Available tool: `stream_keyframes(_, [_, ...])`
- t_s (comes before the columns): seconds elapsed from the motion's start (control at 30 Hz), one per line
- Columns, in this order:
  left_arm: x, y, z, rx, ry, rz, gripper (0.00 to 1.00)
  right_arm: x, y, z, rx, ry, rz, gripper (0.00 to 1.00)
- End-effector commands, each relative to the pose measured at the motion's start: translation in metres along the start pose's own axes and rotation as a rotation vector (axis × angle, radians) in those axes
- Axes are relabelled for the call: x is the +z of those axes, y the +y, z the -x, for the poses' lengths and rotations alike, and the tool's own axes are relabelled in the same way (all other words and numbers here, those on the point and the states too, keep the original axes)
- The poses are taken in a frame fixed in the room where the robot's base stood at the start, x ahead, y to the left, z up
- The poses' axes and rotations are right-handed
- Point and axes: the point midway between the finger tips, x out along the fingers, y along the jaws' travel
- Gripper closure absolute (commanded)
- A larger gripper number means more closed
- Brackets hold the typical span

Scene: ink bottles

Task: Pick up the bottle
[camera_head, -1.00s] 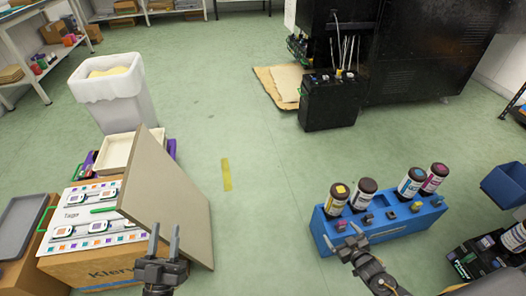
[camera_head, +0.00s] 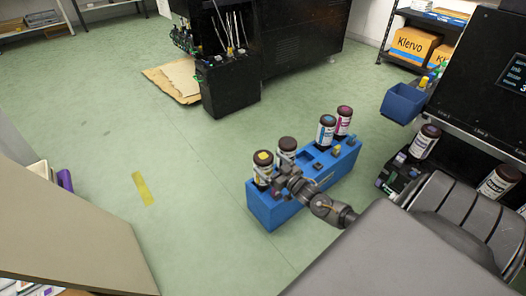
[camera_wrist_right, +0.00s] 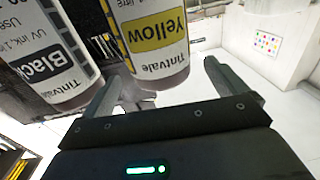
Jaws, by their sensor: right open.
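The Yellow ink bottle (camera_head: 263,170) stands in the near left end of the blue carrier (camera_head: 272,212). My right gripper (camera_head: 277,174) is open at the Yellow bottle. My left gripper is out of view.
A cyan-labelled bottle (camera_head: 326,130) and a magenta-labelled bottle (camera_head: 343,120) stand at the carrier's far end. A blue bin (camera_head: 403,103) and a black machine (camera_head: 490,75) are at right. A large board (camera_head: 60,225) is at lower left.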

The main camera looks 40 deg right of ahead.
Motion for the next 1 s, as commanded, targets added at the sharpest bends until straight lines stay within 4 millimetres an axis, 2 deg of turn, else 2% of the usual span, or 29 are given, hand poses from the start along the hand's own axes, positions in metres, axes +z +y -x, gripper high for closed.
stream_keyframes(0.27, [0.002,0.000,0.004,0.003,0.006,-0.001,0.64,0.002,0.000,-0.011,0.001,0.001,0.001,0.03])
stream_keyframes(0.5, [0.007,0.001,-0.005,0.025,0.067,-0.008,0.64,0.005,0.000,-0.046,0.002,0.001,0.002,0.03])
stream_keyframes(0.6, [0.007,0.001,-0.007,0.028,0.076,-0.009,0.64,0.004,0.000,-0.054,0.001,0.000,0.001,0.03])
stream_keyframes(0.87, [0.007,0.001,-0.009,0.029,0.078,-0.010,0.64,0.003,0.000,-0.057,0.001,-0.001,0.001,0.03])
stream_keyframes(1.0, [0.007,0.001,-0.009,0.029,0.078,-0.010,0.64,0.003,0.000,-0.056,0.001,-0.001,0.001,0.20])
